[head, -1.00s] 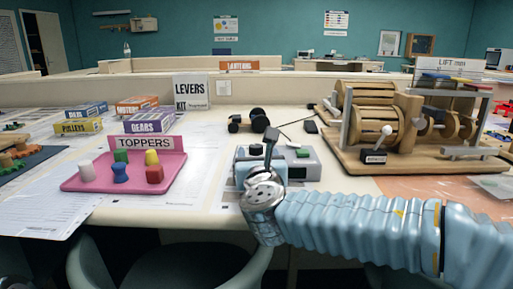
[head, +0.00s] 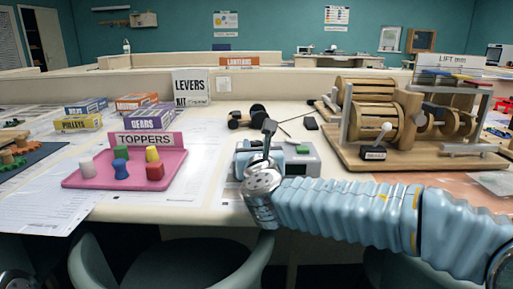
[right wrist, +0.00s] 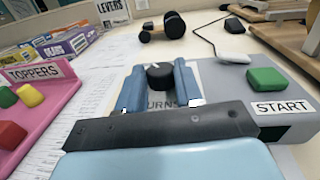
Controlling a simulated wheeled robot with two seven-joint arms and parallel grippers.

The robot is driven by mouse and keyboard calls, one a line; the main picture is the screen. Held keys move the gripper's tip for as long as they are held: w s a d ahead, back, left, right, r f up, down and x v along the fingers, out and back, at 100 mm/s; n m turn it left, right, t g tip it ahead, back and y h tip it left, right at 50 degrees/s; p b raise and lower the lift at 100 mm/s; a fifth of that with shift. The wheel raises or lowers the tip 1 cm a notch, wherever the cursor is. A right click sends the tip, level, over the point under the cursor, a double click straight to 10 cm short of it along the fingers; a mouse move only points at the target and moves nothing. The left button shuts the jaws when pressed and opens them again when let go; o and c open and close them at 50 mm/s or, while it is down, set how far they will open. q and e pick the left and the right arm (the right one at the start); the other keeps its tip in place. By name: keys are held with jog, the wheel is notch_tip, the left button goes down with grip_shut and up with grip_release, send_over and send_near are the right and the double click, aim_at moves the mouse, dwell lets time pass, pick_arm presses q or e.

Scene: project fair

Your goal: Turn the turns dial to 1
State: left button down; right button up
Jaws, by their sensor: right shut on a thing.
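The black turns dial (right wrist: 158,77) sits on top of a grey control box (right wrist: 222,92) whose label is partly hidden and reads "URNS". A white mark shows on the dial's top, near its far side; the numbers cannot be read. My right gripper (right wrist: 160,88) is shut on the dial, one blue finger on each side. In the head view, my right gripper (head: 266,162) is over the left part of the grey box (head: 302,164), and the dial is hidden there. My left gripper is not in view.
A green button (right wrist: 267,79) beside a START label is on the box's right. A pink toppers tray (head: 74,182) with several coloured pieces lies left. A wooden drum machine (head: 350,157) stands right. A dark wheeled piece (head: 236,124) lies behind the box.

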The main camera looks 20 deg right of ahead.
jog(key=shift+d+f+y+b, duration=0.15)
jog(key=shift+f+y+b, duration=0.05)
jog(key=shift+y+b, duration=0.25)
jog(key=shift+r+n+y+b, duration=0.1)
jog(key=shift+n+y+b, duration=0.3)
jog(key=shift+n+y, duration=0.25)
jog(key=shift+r, duration=0.1)
jog(key=o, duration=1)
jog(key=shift+o, duration=0.2)
jog(key=shift+s, duration=0.15)
jog(key=s, duration=0.9)
jog(key=s+a, duration=0.1)
jog(key=s, duration=0.3)
jog(key=shift+s+b, duration=0.3)
jog(key=shift+b, duration=0.05)
